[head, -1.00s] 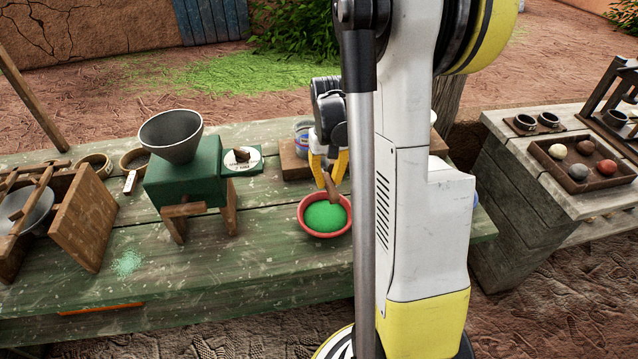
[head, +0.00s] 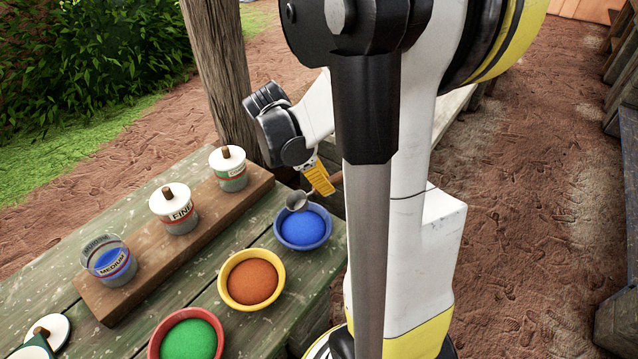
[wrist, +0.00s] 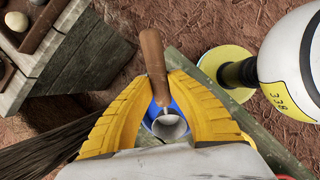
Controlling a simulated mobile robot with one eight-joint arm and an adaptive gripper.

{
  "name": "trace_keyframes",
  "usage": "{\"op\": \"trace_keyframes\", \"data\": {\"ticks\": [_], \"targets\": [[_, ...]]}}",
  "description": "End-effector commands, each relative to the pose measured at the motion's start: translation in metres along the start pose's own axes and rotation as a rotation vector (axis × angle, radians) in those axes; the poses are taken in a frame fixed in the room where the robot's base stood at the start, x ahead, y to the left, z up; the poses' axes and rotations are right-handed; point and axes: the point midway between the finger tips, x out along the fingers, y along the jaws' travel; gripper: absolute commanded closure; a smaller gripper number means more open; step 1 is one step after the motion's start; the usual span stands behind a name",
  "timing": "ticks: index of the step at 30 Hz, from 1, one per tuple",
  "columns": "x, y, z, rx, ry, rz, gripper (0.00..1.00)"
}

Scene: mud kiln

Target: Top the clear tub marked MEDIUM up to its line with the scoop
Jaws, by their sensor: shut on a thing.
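The clear tub marked MEDIUM (head: 113,273) stands open on a wooden board at the left of the head view, with blue powder inside and a red band around it. My gripper (head: 327,182) is shut on the wooden handle of the scoop (head: 297,201). The scoop's grey metal bowl hangs over the far edge of the blue bowl (head: 303,244), which holds blue powder. In the wrist view the scoop's handle (wrist: 153,62) sits between the yellow fingers (wrist: 160,88). I see no powder in its bowl. The blue bowl (wrist: 152,113) shows partly behind it.
On the board (head: 205,240) stand a lidded tub marked FINE (head: 178,213) and another lidded tub (head: 230,172). A yellow bowl (head: 250,306) of orange powder and a red bowl (head: 155,345) of green powder stand nearer. A wooden post (head: 222,75) rises behind the bench.

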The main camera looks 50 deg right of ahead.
Motion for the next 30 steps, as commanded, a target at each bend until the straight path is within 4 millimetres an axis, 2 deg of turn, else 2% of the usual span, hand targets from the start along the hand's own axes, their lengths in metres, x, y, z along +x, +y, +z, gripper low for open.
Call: {"op": "trace_keyframes", "data": {"ticks": [11, 30], "targets": [[0.018, 0.0, -0.008, -0.009, -0.002, 0.004, 1.0], [0.075, 0.0, -0.036, -0.007, -0.002, 0.004, 1.0]]}}
